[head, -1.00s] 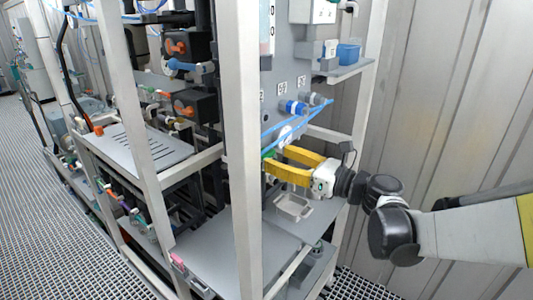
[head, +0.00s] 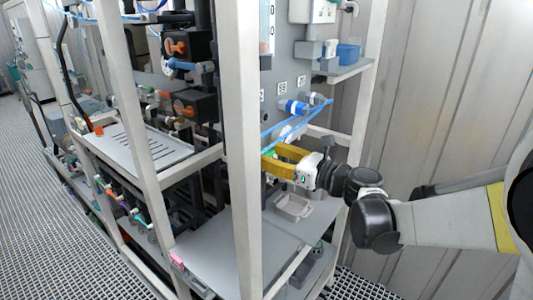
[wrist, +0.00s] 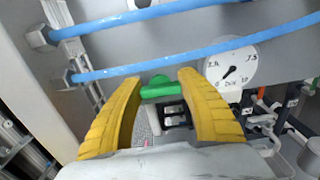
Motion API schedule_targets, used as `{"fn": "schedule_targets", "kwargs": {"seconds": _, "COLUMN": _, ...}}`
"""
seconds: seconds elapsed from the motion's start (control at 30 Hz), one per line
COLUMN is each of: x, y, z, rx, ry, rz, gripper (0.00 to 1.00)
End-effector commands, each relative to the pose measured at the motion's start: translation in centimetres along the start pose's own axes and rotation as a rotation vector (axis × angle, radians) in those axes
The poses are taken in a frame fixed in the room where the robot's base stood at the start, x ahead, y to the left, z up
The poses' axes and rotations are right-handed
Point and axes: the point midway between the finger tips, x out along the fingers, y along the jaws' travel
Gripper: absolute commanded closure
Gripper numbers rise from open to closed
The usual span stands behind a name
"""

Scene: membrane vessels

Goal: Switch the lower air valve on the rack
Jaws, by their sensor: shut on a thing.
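The green valve handle (wrist: 165,88) sits low on the grey rack panel, below two blue hoses in the wrist view. In the head view only a small bit of green (head: 268,153) shows behind the rack post. My gripper (head: 269,158) has yellow fingers that reach in to the panel behind the white post. In the wrist view my gripper (wrist: 160,84) has one fingertip on each side of the green handle and is shut on it. The handle lies crosswise between the fingertips. The valve body behind it is mostly hidden.
Blue hoses (wrist: 170,60) cross just above the fingers. A round gauge (wrist: 230,68) is close to the right finger. A white rack post (head: 240,130) stands left of my gripper. A grey tray (head: 293,207) lies on the shelf below.

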Motion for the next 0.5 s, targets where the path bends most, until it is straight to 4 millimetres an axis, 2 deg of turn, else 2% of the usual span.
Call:
{"fn": "schedule_targets", "kwargs": {"seconds": 0.27, "x": 0.01, "y": 0.04, "z": -0.05, "rx": -0.107, "ry": 0.000, "rz": 0.000, "gripper": 0.85}}
{"fn": "schedule_targets", "kwargs": {"seconds": 0.5, "x": 0.01, "y": 0.11, "z": -0.10, "rx": -0.305, "ry": 0.000, "rz": 0.000, "gripper": 0.85}}
